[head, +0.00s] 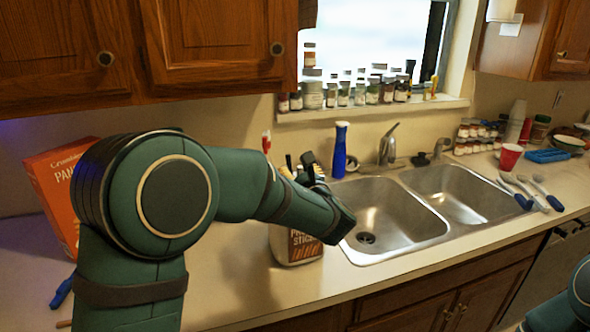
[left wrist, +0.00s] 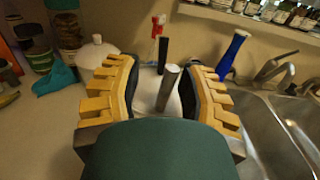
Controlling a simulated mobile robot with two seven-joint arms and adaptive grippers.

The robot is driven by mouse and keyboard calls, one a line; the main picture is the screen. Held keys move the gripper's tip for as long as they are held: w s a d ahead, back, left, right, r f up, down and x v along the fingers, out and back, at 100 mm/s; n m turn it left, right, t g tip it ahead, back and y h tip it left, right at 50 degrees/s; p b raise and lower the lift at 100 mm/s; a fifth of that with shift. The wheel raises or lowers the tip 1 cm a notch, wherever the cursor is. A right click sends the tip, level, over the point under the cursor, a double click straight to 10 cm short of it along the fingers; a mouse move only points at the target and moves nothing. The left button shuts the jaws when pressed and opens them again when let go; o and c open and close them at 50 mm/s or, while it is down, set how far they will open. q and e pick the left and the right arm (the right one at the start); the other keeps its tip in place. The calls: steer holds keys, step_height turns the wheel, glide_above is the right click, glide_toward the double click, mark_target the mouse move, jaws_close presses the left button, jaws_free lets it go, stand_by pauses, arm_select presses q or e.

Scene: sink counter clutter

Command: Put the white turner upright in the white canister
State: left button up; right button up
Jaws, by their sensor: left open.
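My left gripper (left wrist: 162,78) is open, with its yellow-padded fingers spread on both sides of a grey-ended upright handle (left wrist: 169,86). I cannot tell whether the fingers touch it. A black handle (left wrist: 163,56) stands just behind it. A pale container (head: 297,248) with a brown label, perhaps the white canister, stands on the counter left of the sink. My left arm hides its upper part in the head view. I cannot make out the white turner for certain. My right gripper is out of view.
A blue bottle (head: 340,150) stands behind the sink (head: 385,222). A pancake box (head: 58,190) is at left. A white domed object (left wrist: 97,52) and a teal cloth (left wrist: 55,79) lie left of the gripper. Blue-handled utensils (head: 540,195) lie right of the sink.

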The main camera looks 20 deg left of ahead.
arm_select(q)
steer(key=v, duration=0.9)
steer(key=shift+s+d, duration=0.25)
steer(key=shift+s, duration=0.05)
